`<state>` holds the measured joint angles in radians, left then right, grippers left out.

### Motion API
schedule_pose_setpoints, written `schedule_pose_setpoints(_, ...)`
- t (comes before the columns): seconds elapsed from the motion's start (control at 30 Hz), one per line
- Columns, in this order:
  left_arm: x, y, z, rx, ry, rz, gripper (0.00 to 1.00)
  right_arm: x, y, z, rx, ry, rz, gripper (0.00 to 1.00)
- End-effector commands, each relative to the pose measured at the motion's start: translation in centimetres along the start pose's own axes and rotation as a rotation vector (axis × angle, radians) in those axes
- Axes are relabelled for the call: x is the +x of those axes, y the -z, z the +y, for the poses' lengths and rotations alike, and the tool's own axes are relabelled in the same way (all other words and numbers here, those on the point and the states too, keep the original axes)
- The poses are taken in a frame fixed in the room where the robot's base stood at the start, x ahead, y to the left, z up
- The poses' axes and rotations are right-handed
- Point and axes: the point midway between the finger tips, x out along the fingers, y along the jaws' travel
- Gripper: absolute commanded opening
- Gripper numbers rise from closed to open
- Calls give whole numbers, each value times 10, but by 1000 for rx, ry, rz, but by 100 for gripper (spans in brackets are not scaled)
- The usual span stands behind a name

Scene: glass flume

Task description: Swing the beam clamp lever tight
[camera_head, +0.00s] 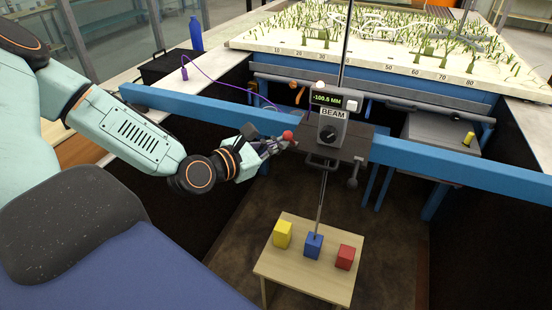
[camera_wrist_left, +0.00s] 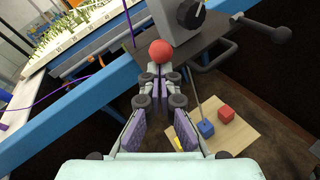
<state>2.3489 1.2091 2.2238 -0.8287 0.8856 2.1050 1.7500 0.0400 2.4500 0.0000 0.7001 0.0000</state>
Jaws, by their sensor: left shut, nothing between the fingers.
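The beam clamp lever ends in a red ball knob (camera_head: 287,135), just left of the grey BEAM carriage box (camera_head: 331,132). The knob (camera_wrist_left: 161,51) also shows in the left wrist view, straight ahead of the fingertips. My left gripper (camera_head: 274,146) is shut with nothing between its fingers. Its tips are right beside the knob in both views; I cannot tell whether they touch it. The lever's arm is mostly hidden behind the knob and fingers. The carriage plate (camera_head: 352,148) sits across the blue beam (camera_head: 430,163). My right gripper is out of view.
Below, a small wooden table (camera_head: 318,274) carries a yellow block (camera_head: 283,234), a blue block (camera_head: 313,246) and a red block (camera_head: 346,257). A thin rod runs down from the carriage to the blue block. A readout (camera_head: 327,100) shows -100.5 MM. A purple cable hangs behind.

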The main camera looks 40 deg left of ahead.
Motion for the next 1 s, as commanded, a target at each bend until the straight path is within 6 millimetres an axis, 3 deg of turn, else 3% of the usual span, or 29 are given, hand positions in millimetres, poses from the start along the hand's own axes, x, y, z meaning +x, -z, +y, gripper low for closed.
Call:
schedule_pose_setpoints(0.03, 0, -9, 4, -10, 11, 24, 0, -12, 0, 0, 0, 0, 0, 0)
schedule_pose_setpoints(0.33, 9, -22, 15, -99, 103, 217, 0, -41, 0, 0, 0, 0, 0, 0)
schedule_pose_setpoints(1.0, 33, -34, 34, -279, 281, 604, 0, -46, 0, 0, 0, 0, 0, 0)
